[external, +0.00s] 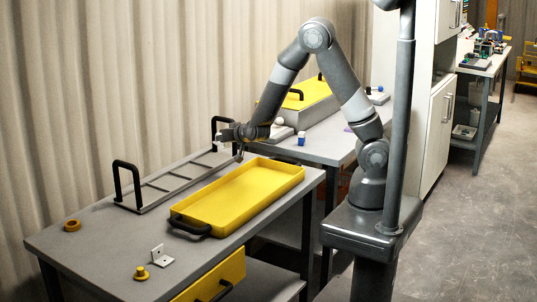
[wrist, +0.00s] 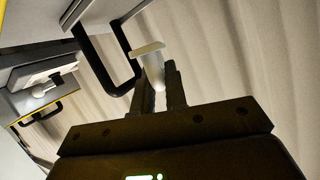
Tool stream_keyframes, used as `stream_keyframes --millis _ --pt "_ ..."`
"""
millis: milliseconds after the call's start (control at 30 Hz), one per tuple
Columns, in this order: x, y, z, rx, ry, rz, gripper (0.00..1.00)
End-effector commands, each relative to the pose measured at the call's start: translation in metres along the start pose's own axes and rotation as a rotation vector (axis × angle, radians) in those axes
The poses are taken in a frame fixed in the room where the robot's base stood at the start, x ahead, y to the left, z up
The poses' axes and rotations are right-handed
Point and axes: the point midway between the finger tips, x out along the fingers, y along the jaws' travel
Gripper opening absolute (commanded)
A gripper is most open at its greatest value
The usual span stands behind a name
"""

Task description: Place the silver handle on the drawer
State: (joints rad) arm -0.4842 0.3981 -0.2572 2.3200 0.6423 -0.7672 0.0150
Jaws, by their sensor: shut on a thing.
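My gripper (external: 229,138) hangs above the back right of the grey table, close to the tall black handle at the far end of the rack. In the wrist view my gripper (wrist: 160,90) is shut on a pale, T-shaped piece, which I take to be the silver handle (wrist: 149,50); its lower end is between the fingers. The yellow drawer (external: 228,274) is in the front side of the table, with a dark pull on its face. Its lower part is cut off by the picture edge.
A yellow tray (external: 292,178) and a grey rack (external: 152,196) with upright black handles lie on the table. An L-shaped silver bracket (external: 163,258), a yellow knob (external: 141,273) and an orange ring (external: 72,225) sit near the front. A second table with a yellow-lidded box (external: 315,90) stands behind.

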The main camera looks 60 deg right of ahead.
Motion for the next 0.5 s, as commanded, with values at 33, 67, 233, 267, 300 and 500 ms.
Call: stream_keyframes --millis 33,67,233,267,300,500 --pt "-0.005 -0.021 0.006 -0.009 -0.004 -0.018 0.0" --pt "-0.008 -0.032 0.009 -0.015 -0.005 -0.025 0.0" --pt "-0.03 -0.092 0.029 -0.043 -0.014 -0.062 0.0" --pt "-0.035 -0.102 0.034 -0.048 -0.015 -0.068 0.0" --pt "-0.041 -0.116 0.04 -0.055 -0.017 -0.077 0.0" --pt "-0.083 -0.18 0.072 -0.089 -0.025 -0.119 0.0"
